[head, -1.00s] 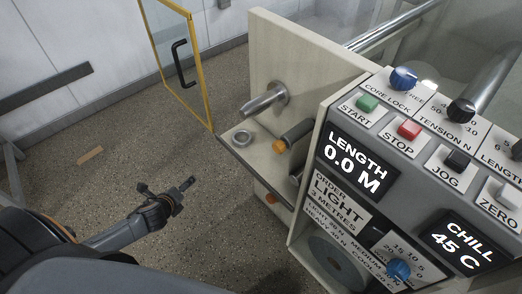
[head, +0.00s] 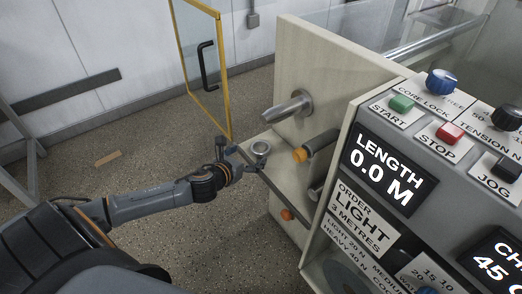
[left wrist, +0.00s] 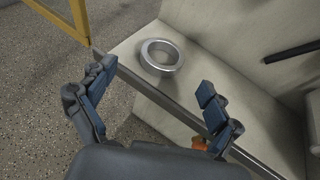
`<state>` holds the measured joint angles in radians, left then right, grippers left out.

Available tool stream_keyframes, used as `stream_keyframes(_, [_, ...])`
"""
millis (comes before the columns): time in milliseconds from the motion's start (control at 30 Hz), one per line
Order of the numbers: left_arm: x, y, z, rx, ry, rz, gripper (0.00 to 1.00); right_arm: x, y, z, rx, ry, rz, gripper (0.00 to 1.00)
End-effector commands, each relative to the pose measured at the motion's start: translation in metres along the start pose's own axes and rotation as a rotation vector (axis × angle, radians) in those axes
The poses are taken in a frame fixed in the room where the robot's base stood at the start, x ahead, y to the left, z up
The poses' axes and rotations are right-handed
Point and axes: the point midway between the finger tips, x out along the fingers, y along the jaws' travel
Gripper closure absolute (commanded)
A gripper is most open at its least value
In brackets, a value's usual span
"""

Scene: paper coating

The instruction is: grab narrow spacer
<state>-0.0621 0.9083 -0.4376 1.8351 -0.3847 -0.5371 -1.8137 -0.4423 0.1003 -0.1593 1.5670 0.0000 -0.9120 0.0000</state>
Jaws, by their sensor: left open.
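A silver metal ring, which looks like the narrow spacer (head: 260,153), lies flat on the pale shelf (head: 284,171) beside the machine, near the shelf's outer corner. It also shows in the left wrist view (left wrist: 160,71), standing a little beyond the fingertips. My left gripper (head: 234,156) is open and empty, just left of the ring at the shelf edge. In the left wrist view its two blue-padded fingers (left wrist: 155,80) are spread wide, with the ring ahead between their lines. I see no contact with the ring. My right gripper is not in view.
A metal shaft (head: 288,108) and an orange-tipped roller (head: 320,144) stick out above the shelf. The control panel (head: 389,175) stands at right. A yellow-framed door (head: 224,80) stands behind the shelf. Floor at left is open.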

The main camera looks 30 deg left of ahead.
Motion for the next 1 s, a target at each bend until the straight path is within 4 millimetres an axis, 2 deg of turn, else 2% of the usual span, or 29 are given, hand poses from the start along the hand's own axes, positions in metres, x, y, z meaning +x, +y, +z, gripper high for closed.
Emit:
stream_keyframes(267, [0.019, -0.002, 0.001, -0.002, -0.002, -0.001, 0.10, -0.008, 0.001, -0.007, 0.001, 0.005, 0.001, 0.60])
stream_keyframes(533, [0.057, -0.005, 0.003, -0.001, -0.001, 0.000, 0.10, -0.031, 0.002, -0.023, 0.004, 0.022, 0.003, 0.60])
stream_keyframes(833, [0.062, -0.005, 0.003, 0.000, 0.000, -0.001, 0.10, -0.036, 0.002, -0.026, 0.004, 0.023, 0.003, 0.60])
stream_keyframes(867, [0.062, -0.005, 0.003, 0.000, 0.000, -0.001, 0.12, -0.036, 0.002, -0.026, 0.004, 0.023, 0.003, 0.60])
stream_keyframes(1000, [0.062, -0.005, 0.003, -0.001, 0.000, -0.001, 0.40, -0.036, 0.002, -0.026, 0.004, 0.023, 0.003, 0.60])
